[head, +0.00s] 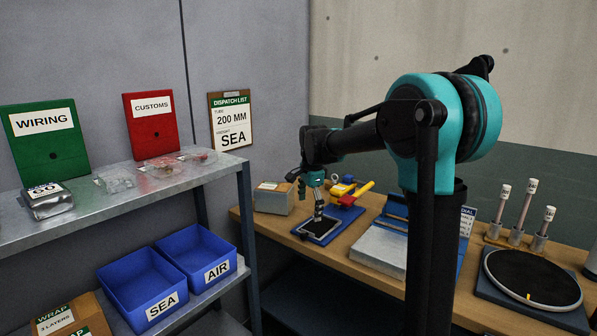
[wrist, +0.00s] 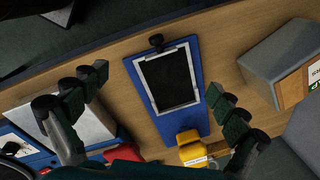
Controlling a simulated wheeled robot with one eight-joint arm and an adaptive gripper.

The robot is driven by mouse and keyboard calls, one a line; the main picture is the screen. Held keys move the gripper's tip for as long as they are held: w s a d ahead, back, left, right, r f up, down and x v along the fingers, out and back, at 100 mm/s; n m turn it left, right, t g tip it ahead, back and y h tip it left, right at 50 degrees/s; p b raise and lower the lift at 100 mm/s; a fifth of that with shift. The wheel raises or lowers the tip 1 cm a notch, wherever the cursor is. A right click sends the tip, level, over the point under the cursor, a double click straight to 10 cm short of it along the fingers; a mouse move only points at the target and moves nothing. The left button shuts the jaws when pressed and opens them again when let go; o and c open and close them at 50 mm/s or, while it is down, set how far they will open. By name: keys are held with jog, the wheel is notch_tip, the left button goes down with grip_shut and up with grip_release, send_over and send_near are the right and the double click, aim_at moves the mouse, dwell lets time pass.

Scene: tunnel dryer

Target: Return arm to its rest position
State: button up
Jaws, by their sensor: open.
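My arm reaches over the wooden workbench at the right in the head view, with my gripper (head: 318,205) pointing down above a blue board with a dark, light-framed panel (head: 319,229). In the wrist view my gripper (wrist: 158,95) is open, its two dark fingers spread wide at left and right. Nothing is between the fingers except the view down to the blue board (wrist: 138,76) lying on the bench. The dark panel (wrist: 168,78) on it looks empty.
A grey box (head: 273,198), a yellow and red tool (head: 350,190) and a silver plate (head: 380,250) sit around the gripper on the bench. A round black disc (head: 533,277) and upright probes (head: 517,215) stand to the right. A shelf with blue SEA (head: 120,280) and AIR (head: 190,240) bins is left.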

jog(key=s+d+f+n+t, duration=0.1)
jog(key=s+d+f+n, duration=0.3)
jog(key=s, duration=0.5)
jog(key=s+d+f+n, duration=0.4)
jog(key=s+d+f, duration=0.2)
jog(key=s, duration=0.4)
jog(key=s+d+f+n+t, duration=0.1)
jog(key=s+d+f+n, duration=0.4)
jog(key=s, duration=0.4)
jog(key=shift+s+f+t, duration=0.2)
jog(key=shift+f+t, duration=0.1)
jog(key=shift+f, duration=0.45)
jog(key=shift+d, duration=0.1)
